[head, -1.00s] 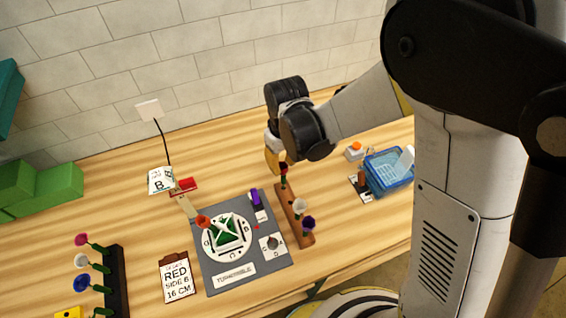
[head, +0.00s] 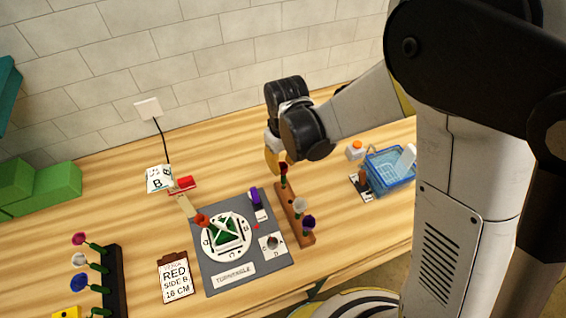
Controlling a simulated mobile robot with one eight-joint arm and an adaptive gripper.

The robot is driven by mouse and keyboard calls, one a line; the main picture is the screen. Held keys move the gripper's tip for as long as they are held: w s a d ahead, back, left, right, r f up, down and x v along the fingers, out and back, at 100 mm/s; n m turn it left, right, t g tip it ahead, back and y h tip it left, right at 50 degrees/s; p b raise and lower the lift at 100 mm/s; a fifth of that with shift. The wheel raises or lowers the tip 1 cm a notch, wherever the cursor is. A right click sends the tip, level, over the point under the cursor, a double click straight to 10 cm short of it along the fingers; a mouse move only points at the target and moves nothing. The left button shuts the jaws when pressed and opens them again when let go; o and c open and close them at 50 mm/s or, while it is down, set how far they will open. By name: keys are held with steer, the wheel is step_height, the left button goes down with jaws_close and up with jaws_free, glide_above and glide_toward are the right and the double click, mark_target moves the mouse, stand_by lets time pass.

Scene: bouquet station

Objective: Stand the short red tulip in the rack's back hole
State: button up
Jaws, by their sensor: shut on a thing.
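The short red tulip (head: 283,168) stands upright at the back end of the brown wooden rack (head: 291,218), its green stem running down to the rack. Whether the stem's foot is inside the back hole is too small to tell. My gripper (head: 279,161) is shut on the tulip from above, close to its red head; the fingertips are partly hidden by the wrist. A white flower (head: 299,204) and a dark purple flower (head: 308,222) stand in the rack in front of the tulip.
A grey turntable station (head: 215,283) lies left of the rack. A blue basket (head: 389,181) stands right.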

steer(key=shift+f+b, duration=0.65)
steer(key=shift+b, duration=0.25)
stand_by(1.0)
stand_by(0.7)
steer(key=o, duration=0.8)
steer(key=shift+c, duration=0.2)
steer(key=shift+r, duration=0.15)
steer(key=shift+s+d+r+p, duration=0.1)
steer(key=shift+r+p, duration=0.95)
steer(key=shift+r, duration=0.55)
steer(key=shift+s+r+p, duration=0.1)
steer(key=shift+r+p, duration=0.9)
steer(key=shift+r, duration=0.55)
